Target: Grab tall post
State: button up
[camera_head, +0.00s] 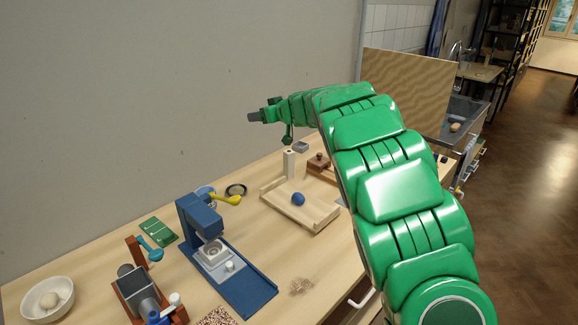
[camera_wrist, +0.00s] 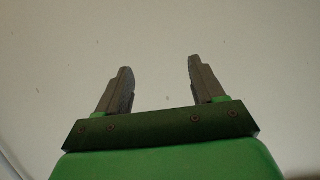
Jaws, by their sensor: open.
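A pale, tall post (camera_head: 289,163) stands upright at the back of the table, by the far corner of a shallow wooden tray (camera_head: 312,222). I cannot tell whether it stands in the tray or just behind it. My gripper (camera_head: 254,117) is in the air above the table, higher than the post and left of it in the head view, pointing left. In the wrist view my gripper (camera_wrist: 160,85) is open and empty, with only plain wall behind its fingers. The post is not in the wrist view.
A blue ball (camera_head: 298,199) lies in the tray. A brown wooden block with a knob (camera_head: 319,163) is right of the post. A blue press-like stand (camera_head: 235,270), a yellow-handled tool (camera_head: 226,198), and a white bowl (camera_head: 48,299) stand further left. The grey wall (camera_head: 150,90) borders the table.

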jog(key=m+t+h, duration=0.1)
jog(key=h, duration=0.1)
send_over(292, 158)
jog(key=s+d, duration=0.2)
jog(key=s, duration=0.1)
notch_tip(292, 158, down, 19)
jog(key=shift+f, duration=0.2)
jog(key=shift+x, duration=2.7)
jog(key=shift+w+a+f, duration=0.25)
jog(key=shift+w+a, duration=0.15)
jog(key=shift+a, duration=0.05)
jog(key=shift+w+a+f, duration=0.25)
jog(key=shift+w+f, duration=0.05)
jog(key=shift+w, duration=0.1)
jog(key=shift+r, duration=0.1)
jog(key=c, duration=1.2)
